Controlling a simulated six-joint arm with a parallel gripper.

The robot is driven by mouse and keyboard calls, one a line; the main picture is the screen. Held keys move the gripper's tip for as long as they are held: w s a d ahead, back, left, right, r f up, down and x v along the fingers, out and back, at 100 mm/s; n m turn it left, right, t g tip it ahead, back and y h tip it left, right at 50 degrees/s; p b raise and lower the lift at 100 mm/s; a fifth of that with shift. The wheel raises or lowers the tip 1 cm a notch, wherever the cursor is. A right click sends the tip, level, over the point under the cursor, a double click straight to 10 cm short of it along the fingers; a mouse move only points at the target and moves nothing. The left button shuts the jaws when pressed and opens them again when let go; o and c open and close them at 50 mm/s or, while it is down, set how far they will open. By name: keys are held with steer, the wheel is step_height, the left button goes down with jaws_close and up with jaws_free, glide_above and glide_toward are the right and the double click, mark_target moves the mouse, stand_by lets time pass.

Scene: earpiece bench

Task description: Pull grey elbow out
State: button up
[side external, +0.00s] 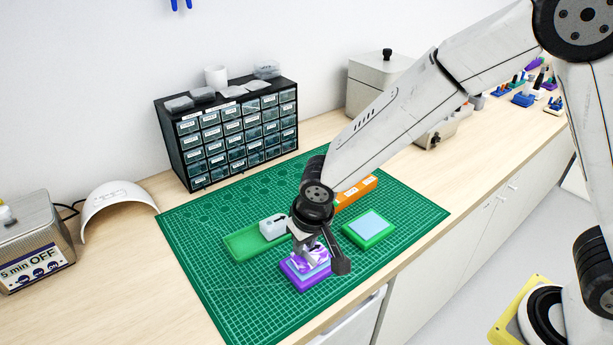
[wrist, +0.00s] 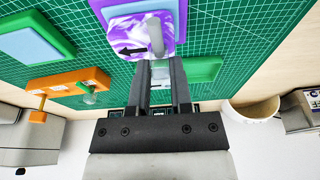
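The grey elbow (wrist: 156,38) is a short curved tube standing out of a purple-and-white marbled earpiece (wrist: 126,36) with a black arrow on its face. The earpiece sits on a light blue pad in a purple holder (side external: 304,283). My gripper (wrist: 162,60) is open, its two fingers apart, with the tips close to the elbow's end in the wrist view. I cannot tell whether they touch it. In the side view my gripper (side external: 311,252) is just above the earpiece and the wrist hides most of the elbow.
A green holder (side external: 239,244) with a grey-white block (side external: 272,227) lies behind my gripper. A green tray with a blue pad (side external: 370,225) lies to the right, and an orange rack (side external: 358,191) behind it. The front of the green mat (side external: 250,310) is clear.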

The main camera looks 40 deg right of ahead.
steer(key=shift+w+v, duration=0.2)
steer(key=shift+v, duration=0.6)
steer(key=shift+w+v, duration=0.15)
steer(key=shift+v, duration=0.65)
jaws_close()
stand_by(0.7)
steer(key=shift+w+v, duration=0.2)
steer(key=shift+v, duration=0.75)
steer(key=shift+w+v, duration=0.25)
steer(key=shift+v, duration=0.75)
steer(key=shift+w+v, duration=0.2)
steer(key=shift+v, duration=0.75)
